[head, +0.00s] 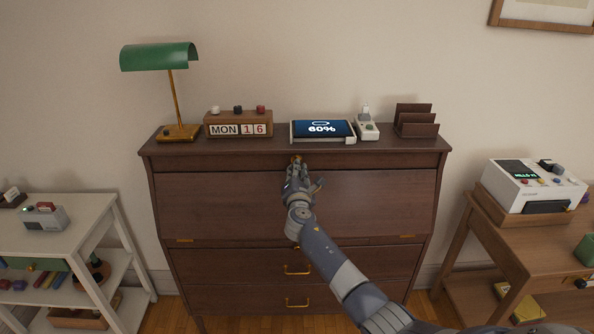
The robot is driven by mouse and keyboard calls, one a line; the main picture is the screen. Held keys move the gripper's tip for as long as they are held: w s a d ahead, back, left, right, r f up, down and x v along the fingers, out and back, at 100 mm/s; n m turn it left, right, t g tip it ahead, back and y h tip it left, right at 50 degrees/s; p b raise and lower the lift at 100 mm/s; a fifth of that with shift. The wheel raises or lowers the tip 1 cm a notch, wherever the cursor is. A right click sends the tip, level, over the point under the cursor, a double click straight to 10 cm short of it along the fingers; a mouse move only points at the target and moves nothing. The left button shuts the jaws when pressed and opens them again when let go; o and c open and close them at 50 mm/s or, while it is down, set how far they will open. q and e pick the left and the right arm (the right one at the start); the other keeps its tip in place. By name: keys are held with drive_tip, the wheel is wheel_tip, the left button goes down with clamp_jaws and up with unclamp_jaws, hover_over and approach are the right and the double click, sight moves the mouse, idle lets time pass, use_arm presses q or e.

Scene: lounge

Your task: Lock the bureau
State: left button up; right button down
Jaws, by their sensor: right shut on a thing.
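The bureau (220,205) is dark brown wood, with its slanted front flap closed and its drawers shut below. A small brass piece (296,159), by its place the key or lock, shows at the top middle of the flap. My right gripper (297,168) is at this spot, shut on the brass piece. The fingers hide most of it, so I cannot tell how it is turned. My left gripper is not in view.
A white shelf (85,238) stands left, a wooden table (530,250) right.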

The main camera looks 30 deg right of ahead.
drive_tip(key=shift+s+d+f+n+p, duration=0.1)
drive_tip(key=shift+n+p, duration=0.25)
drive_tip(key=shift+n, duration=0.25)
drive_tip(key=shift+d+f+n+p, duration=0.1)
drive_tip(key=shift+n+p, duration=0.2)
drive_tip(key=shift+n, duration=0.3)
drive_tip(key=shift+r+n+p, duration=0.1)
drive_tip(key=shift+n+p, duration=0.7)
drive_tip(key=shift+n, duration=0.7)
